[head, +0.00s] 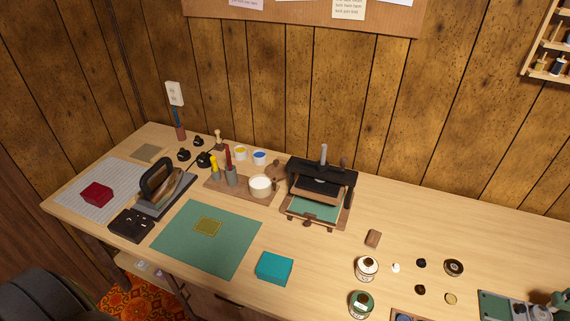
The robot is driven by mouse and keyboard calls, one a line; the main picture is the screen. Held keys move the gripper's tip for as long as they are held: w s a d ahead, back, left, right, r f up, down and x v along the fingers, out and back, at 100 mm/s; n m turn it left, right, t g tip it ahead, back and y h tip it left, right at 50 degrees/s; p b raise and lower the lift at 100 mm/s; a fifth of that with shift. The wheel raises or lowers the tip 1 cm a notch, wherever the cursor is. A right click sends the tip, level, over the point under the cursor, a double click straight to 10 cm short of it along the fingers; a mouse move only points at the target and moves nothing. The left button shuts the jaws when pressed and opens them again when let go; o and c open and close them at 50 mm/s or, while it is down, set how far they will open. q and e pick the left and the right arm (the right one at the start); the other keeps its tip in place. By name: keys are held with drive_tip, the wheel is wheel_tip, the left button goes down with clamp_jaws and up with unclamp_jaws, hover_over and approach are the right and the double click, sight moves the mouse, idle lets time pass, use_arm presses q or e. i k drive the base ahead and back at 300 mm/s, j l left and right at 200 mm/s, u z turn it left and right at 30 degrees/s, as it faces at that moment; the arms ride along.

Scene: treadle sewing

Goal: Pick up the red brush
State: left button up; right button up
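A red-handled tool (228,157), which looks like the red brush, stands upright in a small grey holder (231,175) on a brown wooden tray (262,200). Its lower end is hidden in the holder. A yellow-handled tool (214,164) stands in a similar holder just to its left. A cream-coloured bowl or jar (260,186) sits on the same tray to its right. Neither of my grippers shows in the head view.
A black press (322,182) stands right of the tray. A flat iron (163,189) on a stand is to the left.

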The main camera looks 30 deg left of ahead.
sight(227, 151)
drive_tip(key=u, duration=1.3)
